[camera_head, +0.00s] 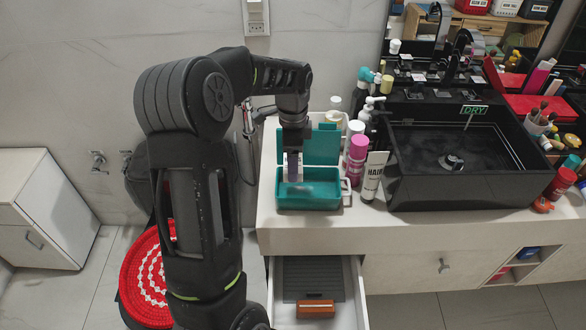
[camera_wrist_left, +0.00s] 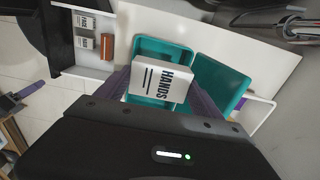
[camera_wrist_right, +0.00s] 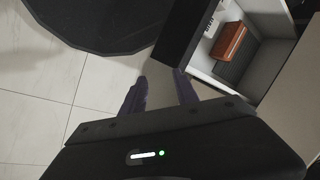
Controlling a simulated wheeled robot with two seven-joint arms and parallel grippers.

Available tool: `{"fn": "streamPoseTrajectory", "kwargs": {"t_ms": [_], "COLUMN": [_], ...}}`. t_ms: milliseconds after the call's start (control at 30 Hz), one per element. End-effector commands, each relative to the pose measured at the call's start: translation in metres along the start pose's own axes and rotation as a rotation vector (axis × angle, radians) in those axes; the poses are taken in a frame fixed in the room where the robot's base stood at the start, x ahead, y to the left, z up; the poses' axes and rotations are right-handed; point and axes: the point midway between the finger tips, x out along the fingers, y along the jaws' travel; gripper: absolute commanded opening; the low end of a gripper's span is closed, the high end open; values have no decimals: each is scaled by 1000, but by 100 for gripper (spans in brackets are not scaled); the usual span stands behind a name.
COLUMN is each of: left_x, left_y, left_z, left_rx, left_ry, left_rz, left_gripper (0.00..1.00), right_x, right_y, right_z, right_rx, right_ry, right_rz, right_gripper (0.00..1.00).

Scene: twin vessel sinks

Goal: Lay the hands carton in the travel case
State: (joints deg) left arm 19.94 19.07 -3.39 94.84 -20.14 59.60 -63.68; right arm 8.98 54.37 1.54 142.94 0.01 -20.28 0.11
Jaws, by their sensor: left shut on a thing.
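The white HANDS carton (camera_wrist_left: 160,80) is between the fingers of my left gripper (camera_wrist_left: 157,85), which is shut on it. In the head view my left gripper (camera_head: 292,165) points down over the teal travel case (camera_head: 308,203), with its lid (camera_head: 322,147) standing open at the back. The carton is mostly hidden by the gripper there; it looks to be over or inside the case's opening, and I cannot tell whether it touches the floor. In the left wrist view the case (camera_wrist_left: 178,48) shows behind the carton. My right gripper (camera_wrist_right: 163,92) is open and empty, near the drawer.
An open drawer (camera_head: 355,290) below the counter holds a brown box (camera_head: 315,308); white cartons (camera_wrist_left: 84,22) also show there in the left wrist view. Bottles and a HAIR tube (camera_head: 374,176) stand close right of the case, before the black sink (camera_head: 470,190). Counter left of the case is clear.

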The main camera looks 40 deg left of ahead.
Motion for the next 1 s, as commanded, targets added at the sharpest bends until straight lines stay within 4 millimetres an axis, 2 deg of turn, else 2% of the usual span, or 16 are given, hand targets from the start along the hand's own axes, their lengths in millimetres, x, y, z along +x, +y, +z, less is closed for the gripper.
{"fn": "streamPoseTrajectory", "kwargs": {"t_ms": [100, 367, 1000], "left_x": [5, 36, 49], "left_y": [0, 0, 0], "left_z": [0, 0, 0], "left_rx": [0, 1, 0], "left_ry": [-1, 0, 0], "left_rz": [2, 1, 0], "left_gripper": [33, 33, 33], "right_x": [-1, -5, 3], "right_y": [0, -2, 1], "right_z": [0, 1, 0], "right_rx": [0, 1, 0], "right_ry": [0, -1, 0], "right_rz": [0, 1, -1], "right_gripper": [36, 36, 36]}}
